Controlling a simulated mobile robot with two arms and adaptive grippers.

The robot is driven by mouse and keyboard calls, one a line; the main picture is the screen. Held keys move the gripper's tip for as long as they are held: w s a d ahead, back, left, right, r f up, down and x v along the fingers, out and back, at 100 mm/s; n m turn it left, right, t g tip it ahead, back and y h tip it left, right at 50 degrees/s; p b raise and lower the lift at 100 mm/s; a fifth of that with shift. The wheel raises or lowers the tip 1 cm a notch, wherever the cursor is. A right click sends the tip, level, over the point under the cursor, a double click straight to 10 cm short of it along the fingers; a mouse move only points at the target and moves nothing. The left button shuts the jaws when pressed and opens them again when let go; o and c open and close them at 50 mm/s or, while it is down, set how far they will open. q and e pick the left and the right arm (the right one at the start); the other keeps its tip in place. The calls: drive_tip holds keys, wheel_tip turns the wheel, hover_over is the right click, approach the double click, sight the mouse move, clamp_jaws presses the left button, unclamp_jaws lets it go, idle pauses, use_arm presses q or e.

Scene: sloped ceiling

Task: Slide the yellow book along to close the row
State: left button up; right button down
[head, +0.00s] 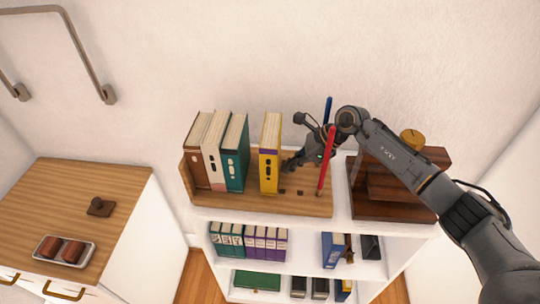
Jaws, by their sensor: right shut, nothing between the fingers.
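The yellow book (270,160) stands upright on a wooden board (250,203) on the top shelf. A gap separates it from the row to its left: a teal book (236,155), a cream book (214,158) and a brown book (196,148). My right gripper (288,163) is shut and empty, close to the right side of the yellow book; I cannot tell whether it touches. My left gripper is not in view.
A red pencil-like rod (326,162) and a blue one (327,110) stand right of my gripper. Lower shelves hold purple binders (265,243). A cabinet with a tray (66,251) stands left.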

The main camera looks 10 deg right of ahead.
sight(276, 129)
drive_tip(key=shift+a, duration=0.1)
idle(0.3)
drive_tip(key=shift+w+a+b, duration=0.25)
drive_tip(key=shift+a+b, duration=0.1)
drive_tip(key=shift+a, duration=0.5)
drive_tip(key=shift+w+a+b, duration=0.25)
drive_tip(key=shift+a+b, duration=0.05)
drive_tip(key=shift+a, duration=0.55)
drive_tip(key=shift+w+a+b, duration=0.25)
drive_tip(key=shift+a+b, duration=0.1)
drive_tip(key=shift+a, duration=0.8)
drive_tip(key=shift+a, duration=0.15)
drive_tip(key=shift+d+b, duration=0.3)
drive_tip(key=shift+b, duration=0.1)
drive_tip(key=shift+d, duration=0.15)
drive_tip(key=shift+s+d+r+p, duration=0.15)
drive_tip(key=shift+r+p, duration=0.15)
drive_tip(key=shift+r, duration=0.4)
drive_tip(key=shift+w+d+r+p, duration=0.15)
drive_tip(key=shift+r+p, duration=0.15)
drive_tip(key=shift+r, duration=0.4)
drive_tip(key=shift+s+d+r+p, duration=0.1)
drive_tip(key=shift+r+p, duration=1.7)
drive_tip(key=shift+r, duration=2.85)
